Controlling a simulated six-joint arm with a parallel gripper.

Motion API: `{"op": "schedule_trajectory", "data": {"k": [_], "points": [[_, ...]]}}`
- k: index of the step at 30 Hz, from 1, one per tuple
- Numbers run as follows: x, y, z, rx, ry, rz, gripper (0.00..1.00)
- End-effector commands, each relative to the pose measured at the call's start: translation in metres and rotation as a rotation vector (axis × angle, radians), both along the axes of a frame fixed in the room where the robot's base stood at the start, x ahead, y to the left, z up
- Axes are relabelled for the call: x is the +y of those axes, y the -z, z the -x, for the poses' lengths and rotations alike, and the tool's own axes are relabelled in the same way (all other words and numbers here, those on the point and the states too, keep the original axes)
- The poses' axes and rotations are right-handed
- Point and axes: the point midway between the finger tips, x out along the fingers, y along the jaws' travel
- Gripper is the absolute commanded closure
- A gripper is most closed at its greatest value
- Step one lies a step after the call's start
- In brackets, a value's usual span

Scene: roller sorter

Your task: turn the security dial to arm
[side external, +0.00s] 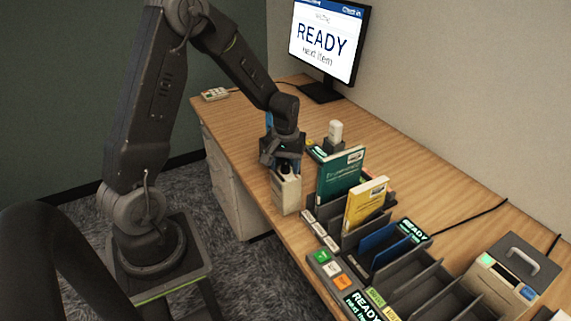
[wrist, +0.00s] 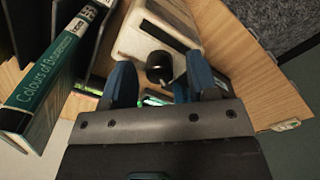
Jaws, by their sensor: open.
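A cream box (side external: 287,194) stands at the front edge of the desk, directly below my gripper (side external: 283,163). In the wrist view the same box (wrist: 137,39) carries a round black knob (wrist: 160,66), which looks like the security dial, and a dark slot. My gripper's blue fingers (wrist: 160,82) are open, one on each side of the knob. I cannot tell whether they touch it. The knob's markings and setting are not readable; the side view shows it only as a small dark shape under the gripper.
Close to the right of the box stand a green book (side external: 338,178) and a yellow book (side external: 366,203) in a dark rack. A small white-topped device (side external: 335,132) stands behind. A monitor (side external: 327,40) reads "READY next item".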

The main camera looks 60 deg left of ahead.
Motion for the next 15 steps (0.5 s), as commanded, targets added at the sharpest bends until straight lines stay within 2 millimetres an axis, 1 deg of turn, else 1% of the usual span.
{"op": "schedule_trajectory", "data": {"k": [7,15], "points": [[-0.0001,0.0008,0.0001,0.0,0.0,0.0,0.46],[-0.0001,0.0005,0.0001,0.0,0.0,0.0,0.72]]}}
